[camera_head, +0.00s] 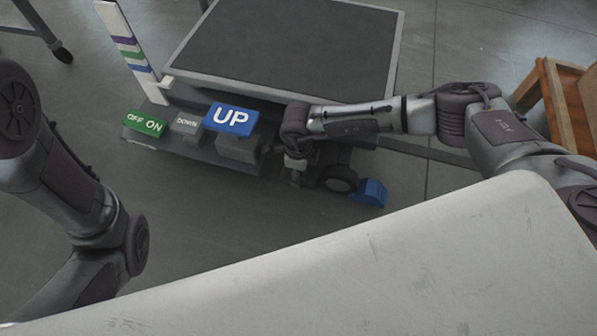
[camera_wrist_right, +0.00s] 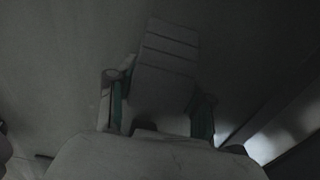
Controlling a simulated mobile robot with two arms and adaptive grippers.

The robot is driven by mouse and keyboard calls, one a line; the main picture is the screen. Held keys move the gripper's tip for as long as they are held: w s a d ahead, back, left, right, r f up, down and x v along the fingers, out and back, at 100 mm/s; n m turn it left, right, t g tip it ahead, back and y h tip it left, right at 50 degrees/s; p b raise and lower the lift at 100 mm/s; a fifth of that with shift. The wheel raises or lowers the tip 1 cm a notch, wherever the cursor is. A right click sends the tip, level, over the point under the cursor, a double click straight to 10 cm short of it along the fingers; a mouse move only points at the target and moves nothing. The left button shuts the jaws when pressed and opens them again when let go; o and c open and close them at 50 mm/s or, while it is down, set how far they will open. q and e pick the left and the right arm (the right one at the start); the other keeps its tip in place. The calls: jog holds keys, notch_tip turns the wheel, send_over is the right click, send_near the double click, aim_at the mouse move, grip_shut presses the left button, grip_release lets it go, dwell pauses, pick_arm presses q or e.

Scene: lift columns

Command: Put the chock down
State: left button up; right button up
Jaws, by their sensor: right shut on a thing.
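My right gripper (camera_head: 297,165) is low at the front of the lift, beside the blue UP pedal and left of a dark wheel. In the right wrist view the same gripper (camera_wrist_right: 160,112) is shut on a grey, ribbed block, the chock (camera_wrist_right: 165,62), between its green-lined fingers. That view is dark, and I cannot tell whether the chock touches the floor. In the head view the chock is mostly hidden by the gripper and arm. My left gripper is out of view; only its arm shows at the left.
The lift has a dark platform (camera_head: 290,45) and OFF/ON (camera_head: 145,124), DOWN (camera_head: 186,123) and UP (camera_head: 232,119) pedals. A blue piece (camera_head: 370,192) sits right of the wheel (camera_head: 338,179). A wooden stand (camera_head: 556,105) is at right. Floor in front is clear.

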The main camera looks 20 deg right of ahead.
jog(key=shift+f, duration=0.1)
jog(key=o, duration=1.4)
notch_tip(320, 180, up, 8)
jog(key=p, duration=0.6)
jog(key=shift+f, duration=0.15)
